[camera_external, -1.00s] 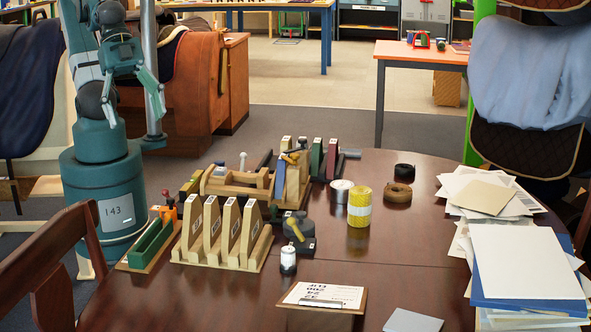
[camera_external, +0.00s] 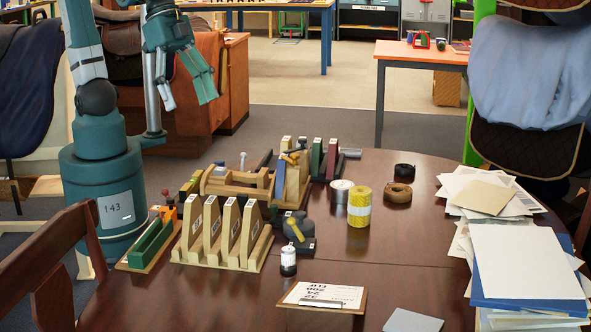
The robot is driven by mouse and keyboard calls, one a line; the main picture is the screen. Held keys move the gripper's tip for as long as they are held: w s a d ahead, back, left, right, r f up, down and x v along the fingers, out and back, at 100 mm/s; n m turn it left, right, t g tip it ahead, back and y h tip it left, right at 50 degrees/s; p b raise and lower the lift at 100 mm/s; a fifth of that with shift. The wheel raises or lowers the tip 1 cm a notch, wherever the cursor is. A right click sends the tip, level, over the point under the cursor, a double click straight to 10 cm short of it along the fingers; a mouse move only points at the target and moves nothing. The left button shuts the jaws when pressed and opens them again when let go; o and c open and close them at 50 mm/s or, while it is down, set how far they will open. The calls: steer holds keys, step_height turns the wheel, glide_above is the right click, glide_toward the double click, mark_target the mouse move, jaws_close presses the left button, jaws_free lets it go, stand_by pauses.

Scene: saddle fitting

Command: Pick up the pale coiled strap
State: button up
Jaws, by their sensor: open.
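Two flat coils lie on the dark wooden table (camera_external: 420,228), right of its middle. The lighter one is a tan-brown coil (camera_external: 397,193); a black coil (camera_external: 404,171) lies just behind it. No clearly pale coil can be made out, so I cannot tell for sure which is the strap. My gripper (camera_external: 188,92) is open and empty, fingers pointing down, high at the upper left. It is well away from the coils, beyond the table's far left side.
A yellow roll (camera_external: 359,206) and a silver can (camera_external: 341,190) stand left of the coils. A wooden rack (camera_external: 222,240), a clamp-like wooden frame (camera_external: 238,187) and upright coloured blocks crowd the left side. Papers (camera_external: 525,260) pile at the right. The table's middle right is clear.

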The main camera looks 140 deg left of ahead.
steer(key=w+a+n+g+p, duration=0.15)
steer(key=w+a+n, duration=0.25)
steer(key=w+a, duration=0.75)
steer(key=n+g+h+p, duration=0.15)
steer(key=n+g, duration=0.25)
steer(key=n, duration=0.6)
glide_above(397, 189)
steer(key=d, duration=0.1)
steer(key=shift+y, duration=0.25)
steer(key=f, duration=2.3)
steer(key=shift+w+d+f, duration=0.1)
steer(key=shift+w+f, duration=0.05)
steer(key=shift+w, duration=0.1)
steer(key=shift+s+a+f, duration=0.2)
steer(key=shift+a+f, duration=0.25)
steer(key=shift+f, duration=1.25)
steer(key=shift+f, duration=0.1)
